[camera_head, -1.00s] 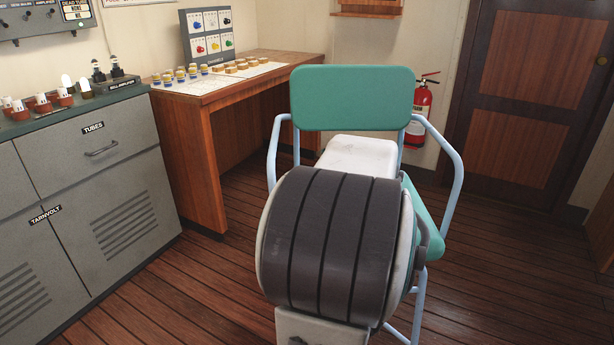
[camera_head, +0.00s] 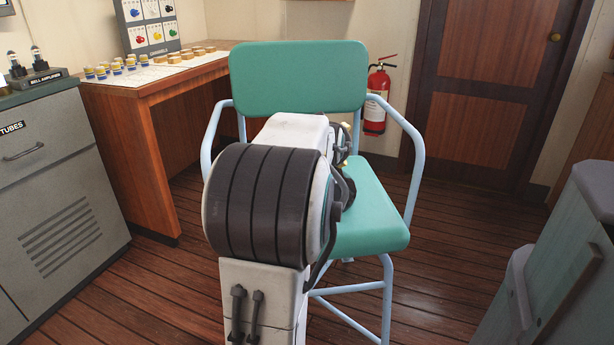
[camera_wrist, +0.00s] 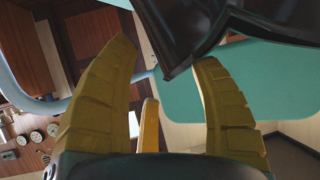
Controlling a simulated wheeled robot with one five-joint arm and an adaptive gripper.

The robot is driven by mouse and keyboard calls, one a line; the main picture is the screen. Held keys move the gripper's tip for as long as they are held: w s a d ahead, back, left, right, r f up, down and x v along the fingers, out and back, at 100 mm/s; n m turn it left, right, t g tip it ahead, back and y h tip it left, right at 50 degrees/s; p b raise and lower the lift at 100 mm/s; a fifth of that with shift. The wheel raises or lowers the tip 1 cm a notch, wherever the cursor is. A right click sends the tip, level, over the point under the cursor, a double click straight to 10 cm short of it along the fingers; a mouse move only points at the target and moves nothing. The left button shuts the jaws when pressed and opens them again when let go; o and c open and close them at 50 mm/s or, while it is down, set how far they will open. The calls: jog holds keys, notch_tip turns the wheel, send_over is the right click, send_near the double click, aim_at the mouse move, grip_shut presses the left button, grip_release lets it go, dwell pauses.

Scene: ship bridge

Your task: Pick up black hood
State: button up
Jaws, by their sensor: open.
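A glossy black thing, seemingly the black hood (camera_wrist: 190,40), hangs into the top of the wrist view, with angled panels and a corner pointing down. My gripper (camera_wrist: 165,52) is open, its yellow fingers spread wide. The black thing's lower corner lies between and just beyond the fingertips in the picture; I cannot tell whether it touches them. Nothing is clasped. In the head view my arm covers the middle, and I cannot make out the hood there.
A teal chair (camera_head: 300,80) with pale blue tube arms stands behind my arm. A wooden desk (camera_head: 150,160) and grey cabinet (camera_head: 60,210) stand left. A red extinguisher (camera_head: 375,105) hangs by the door (camera_head: 490,95). A grey-blue unit (camera_head: 560,270) is at right. Some wooden floor is clear.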

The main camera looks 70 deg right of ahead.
jog(key=shift+b+x, duration=1.35)
jog(key=shift+x, duration=0.15)
jog(key=shift+d+f, duration=0.2)
jog(key=shift+d, duration=0.05)
jog(key=shift+o, duration=0.2)
grip_shut()
jog(key=shift+r, duration=0.15)
